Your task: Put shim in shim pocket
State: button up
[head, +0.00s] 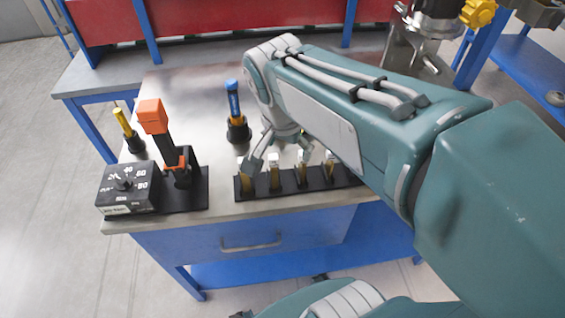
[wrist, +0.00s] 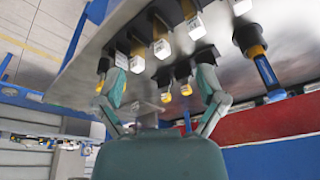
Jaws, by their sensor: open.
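A black rack (head: 262,193) near the front edge of the steel bench holds several upright brass-coloured pieces with pale tops, one of them the piece at the left end (head: 245,178). These look like shims, but I cannot tell which one is the task's shim or which slot is the shim pocket. The pale-topped pieces (wrist: 161,48) also show in the wrist view. My gripper (head: 280,158) points down just over and behind the rack. Its fingers (wrist: 164,66) are spread apart, with nothing clearly held between them. My arm hides the rack's right end.
A blue-handled tool (head: 233,100) stands in a black holder behind the rack. Left are a dial box (head: 128,187), an orange-topped black fixture (head: 153,117) and a yellow-handled tool (head: 122,122). Bare steel (head: 195,90) lies at the back left.

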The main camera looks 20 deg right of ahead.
jog(key=s+a+n+t+y, duration=0.2)
jog(key=s+n, duration=0.4)
jog(key=n, duration=0.4)
jog(key=shift+s+a+n+t, duration=0.3)
jog(key=shift+a+t, duration=0.2)
jog(key=shift+t, duration=0.3)
jog(key=shift+w+f, duration=0.1)
